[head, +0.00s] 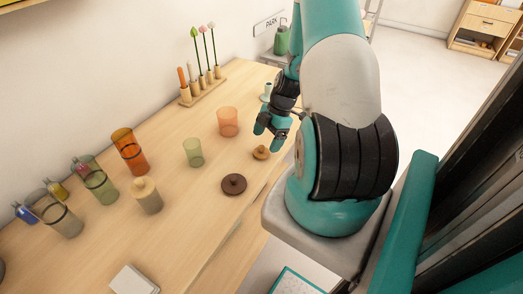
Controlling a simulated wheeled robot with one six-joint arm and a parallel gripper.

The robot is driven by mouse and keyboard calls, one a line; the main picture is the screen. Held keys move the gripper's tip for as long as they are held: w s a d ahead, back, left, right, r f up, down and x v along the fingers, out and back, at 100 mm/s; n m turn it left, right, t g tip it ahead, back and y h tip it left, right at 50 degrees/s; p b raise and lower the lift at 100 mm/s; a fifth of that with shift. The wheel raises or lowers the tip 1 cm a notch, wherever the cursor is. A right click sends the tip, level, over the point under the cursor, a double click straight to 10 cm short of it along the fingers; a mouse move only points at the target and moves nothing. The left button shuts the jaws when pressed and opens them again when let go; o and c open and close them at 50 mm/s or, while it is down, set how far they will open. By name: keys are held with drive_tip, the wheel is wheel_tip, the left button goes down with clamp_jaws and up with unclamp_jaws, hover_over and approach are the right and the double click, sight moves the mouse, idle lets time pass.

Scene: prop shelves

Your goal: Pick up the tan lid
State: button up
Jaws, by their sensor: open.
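The tan lid (260,153) is a small round disc with a knob, lying on the wooden table near its front edge. My gripper (267,138) is open, with its teal fingertips pointing down just above and behind the lid in the picture. Nothing shows between the fingers. Whether a fingertip touches the lid cannot be told from this view. A dark brown lid (234,185) of similar shape lies to the lower left of the tan one.
An orange-pink cup (228,122) and a green cup (193,152) stand left of my gripper. A beige knobbed container (146,196) and several coloured glasses stand further left. A wooden rack (202,88) with flower-like sticks is at the back. The table (190,225) is clear around the brown lid.

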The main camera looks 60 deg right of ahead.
sight(262, 146)
drive_tip(key=shift+w+p+x, duration=0.15)
drive_tip(key=shift+p+x, duration=0.25)
drive_tip(key=shift+x, duration=0.7)
drive_tip(key=shift+w+p+x, duration=0.15)
drive_tip(key=shift+p+x, duration=0.2)
drive_tip(key=shift+x, duration=0.75)
drive_tip(key=c, duration=1)
